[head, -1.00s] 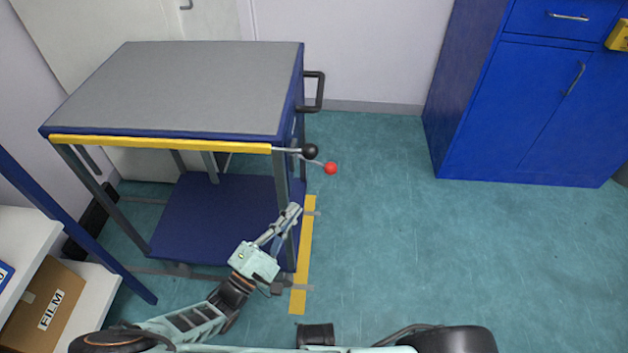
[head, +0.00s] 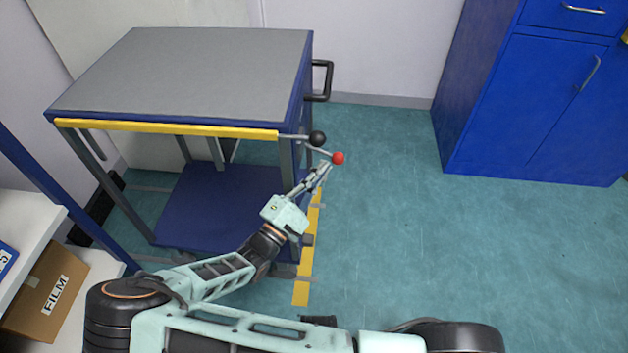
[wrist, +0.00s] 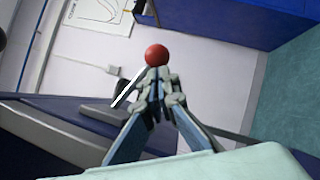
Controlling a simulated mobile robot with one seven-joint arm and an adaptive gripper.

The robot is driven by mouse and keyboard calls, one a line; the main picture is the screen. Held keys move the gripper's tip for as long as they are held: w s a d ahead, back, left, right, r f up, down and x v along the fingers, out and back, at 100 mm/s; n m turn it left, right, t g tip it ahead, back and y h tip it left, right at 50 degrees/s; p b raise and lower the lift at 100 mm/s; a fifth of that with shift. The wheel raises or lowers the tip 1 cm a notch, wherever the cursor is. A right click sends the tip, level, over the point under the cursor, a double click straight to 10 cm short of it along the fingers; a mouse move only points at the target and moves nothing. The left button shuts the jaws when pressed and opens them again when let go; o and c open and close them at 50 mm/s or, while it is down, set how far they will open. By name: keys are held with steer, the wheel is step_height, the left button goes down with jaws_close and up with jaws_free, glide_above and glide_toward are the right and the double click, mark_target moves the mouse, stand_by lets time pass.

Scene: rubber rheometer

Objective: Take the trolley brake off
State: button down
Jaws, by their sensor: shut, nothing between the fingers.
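The trolley (head: 190,75) has a grey top, a blue frame and a yellow front strip. Two levers stick out at its right front corner, one with a black knob (head: 317,138) and a lower one with a red knob (head: 338,158). My gripper (head: 325,168) is just below and left of the red knob, fingers together and empty. In the wrist view the red knob (wrist: 156,55) shows just beyond the closed fingertips (wrist: 158,76), its pale rod running down to the left. I cannot tell whether the fingertips touch the knob.
A black handle (head: 321,80) stands out from the trolley's right side. A blue cabinet (head: 535,100) is at the right. A shelf with a FILM box (head: 55,290) is at the lower left. The green floor (head: 420,240) between is clear.

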mark_target(333, 156)
steer(key=shift+d+r+n+t+y+p, duration=0.4)
steer(key=shift+n+t+p, duration=0.1)
steer(key=shift+n, duration=0.4)
steer(key=shift+d+r+n+t+p, duration=0.3)
steer(key=shift+r+n+t+p, duration=0.15)
steer(key=shift+n, duration=0.35)
steer(key=r+n+p, duration=0.1)
steer(key=p, duration=0.1)
steer(key=d+r+n+t+y+p, duration=0.1)
steer(key=n, duration=0.1)
steer(key=r+n+t+y+p, duration=0.1)
steer(key=r+p, duration=0.1)
steer(key=shift+d+r+n+t+p, duration=0.1)
steer(key=shift+d+n+t+p, duration=0.1)
steer(key=shift+n+t+p, duration=0.15)
steer(key=shift+r, duration=0.1)
steer(key=shift+s, duration=0.15)
